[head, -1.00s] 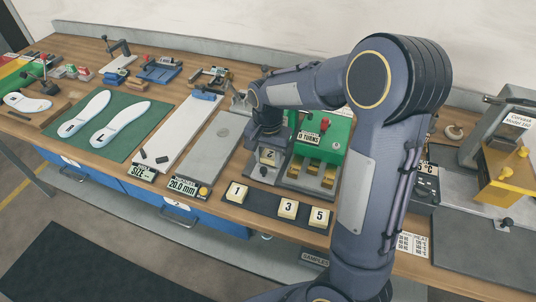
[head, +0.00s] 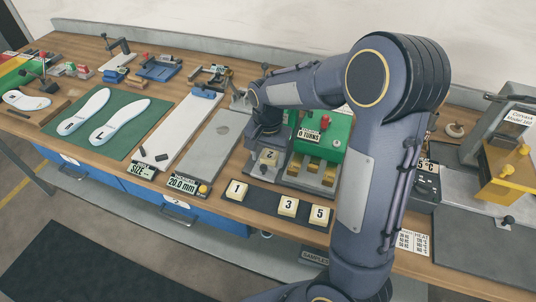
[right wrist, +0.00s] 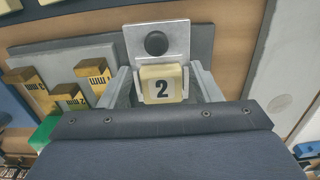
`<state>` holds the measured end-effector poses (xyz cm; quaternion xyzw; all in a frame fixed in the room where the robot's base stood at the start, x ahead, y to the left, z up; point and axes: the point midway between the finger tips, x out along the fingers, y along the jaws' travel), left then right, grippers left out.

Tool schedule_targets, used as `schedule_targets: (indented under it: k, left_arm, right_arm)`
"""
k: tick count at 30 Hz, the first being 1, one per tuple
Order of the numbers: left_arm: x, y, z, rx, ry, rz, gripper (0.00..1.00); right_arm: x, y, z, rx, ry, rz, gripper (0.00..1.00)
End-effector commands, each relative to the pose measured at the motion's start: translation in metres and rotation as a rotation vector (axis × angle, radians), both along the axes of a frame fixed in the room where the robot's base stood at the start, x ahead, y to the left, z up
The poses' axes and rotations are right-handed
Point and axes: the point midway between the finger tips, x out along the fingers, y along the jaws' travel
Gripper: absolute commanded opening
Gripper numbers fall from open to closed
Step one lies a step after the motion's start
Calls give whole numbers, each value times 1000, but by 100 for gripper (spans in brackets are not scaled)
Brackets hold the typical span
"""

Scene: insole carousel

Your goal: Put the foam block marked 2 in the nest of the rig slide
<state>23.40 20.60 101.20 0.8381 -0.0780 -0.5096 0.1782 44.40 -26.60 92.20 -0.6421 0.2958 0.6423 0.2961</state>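The foam block marked 2 (right wrist: 162,83) is cream with a black numeral. In the right wrist view it sits between the pale side walls of a small nest, in front of a grey slide plate (right wrist: 174,34) with a dark round knob. The block also shows in the head view (head: 269,157), just below my right gripper (head: 266,148). In the right wrist view my right gripper's fingers (right wrist: 163,88) stand apart on either side of the block and nest, with gaps visible. How deep the block sits cannot be told. My left gripper is out of view.
Blocks marked 1 (head: 236,190), 3 (head: 288,206) and 5 (head: 319,215) lie on a dark strip at the bench's front edge. A green rig (head: 333,135) with brass-coloured blocks stands right of the gripper. A grey plate (head: 212,146) lies to its left.

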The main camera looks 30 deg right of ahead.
Motion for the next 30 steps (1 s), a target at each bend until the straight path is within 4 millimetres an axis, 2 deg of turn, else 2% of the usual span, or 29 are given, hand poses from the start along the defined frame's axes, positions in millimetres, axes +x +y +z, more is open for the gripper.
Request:
schedule_targets:
  k: [11, 24, 30]
  left_arm:
    - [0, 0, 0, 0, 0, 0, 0]
    - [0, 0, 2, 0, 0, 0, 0]
    - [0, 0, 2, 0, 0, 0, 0]
  right_arm:
    - [0, 0, 4, 0, -1, 0, 65]
    - [1, 0, 69, 0, -3, 0, 65]
    - [0, 0, 78, -1, 1, 0, 65]
